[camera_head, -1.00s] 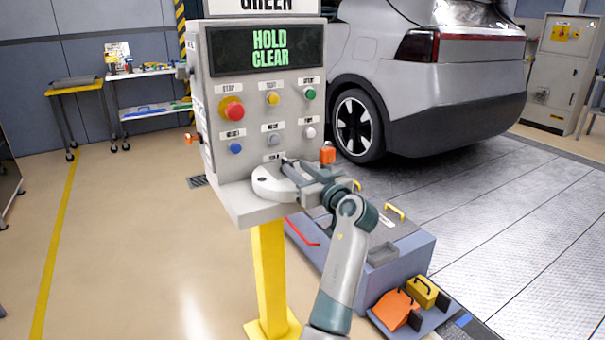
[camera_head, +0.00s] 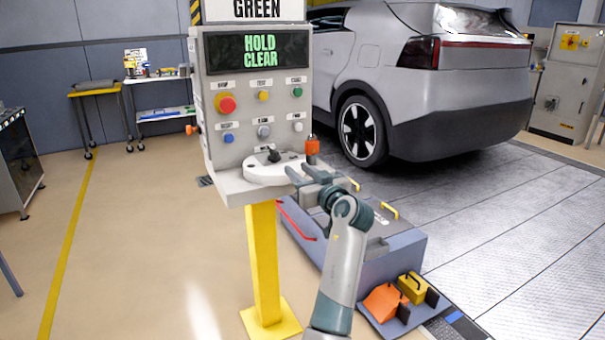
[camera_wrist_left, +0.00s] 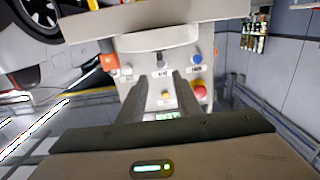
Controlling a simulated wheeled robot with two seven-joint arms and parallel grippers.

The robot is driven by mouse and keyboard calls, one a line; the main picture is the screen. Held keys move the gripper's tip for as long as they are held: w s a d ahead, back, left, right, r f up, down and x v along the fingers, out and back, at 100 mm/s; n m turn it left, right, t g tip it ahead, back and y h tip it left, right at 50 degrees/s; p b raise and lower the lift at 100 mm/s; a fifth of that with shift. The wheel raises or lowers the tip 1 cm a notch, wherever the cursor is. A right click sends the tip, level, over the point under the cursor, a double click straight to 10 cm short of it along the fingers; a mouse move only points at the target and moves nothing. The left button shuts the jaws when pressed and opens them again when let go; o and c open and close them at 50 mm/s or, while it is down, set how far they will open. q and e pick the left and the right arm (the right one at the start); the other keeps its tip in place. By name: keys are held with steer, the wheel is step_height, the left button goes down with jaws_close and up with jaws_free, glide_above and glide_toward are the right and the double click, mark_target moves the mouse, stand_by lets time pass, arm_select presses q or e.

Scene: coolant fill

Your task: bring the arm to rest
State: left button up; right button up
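My left gripper (camera_head: 298,172) is just right of the grey control console (camera_head: 228,186), beside its ledge. Its two fingers are spread apart with nothing between them, as the left wrist view (camera_wrist_left: 156,92) shows. A small black lever (camera_head: 273,155) stands on a round white plate (camera_head: 262,172) on the ledge, a little left of the fingertips and apart from them. The console's screen (camera_head: 258,50) reads HOLD CLEAR, and the sign (camera_head: 256,9) above it reads GREEN. My right gripper is not in view.
An orange-topped part (camera_head: 312,146) sticks out at the console's right edge, close to my gripper. A grey car (camera_head: 445,90) stands behind at the right. A low blue-grey unit (camera_head: 400,262) with yellow handles stands at right. The floor at left is open.

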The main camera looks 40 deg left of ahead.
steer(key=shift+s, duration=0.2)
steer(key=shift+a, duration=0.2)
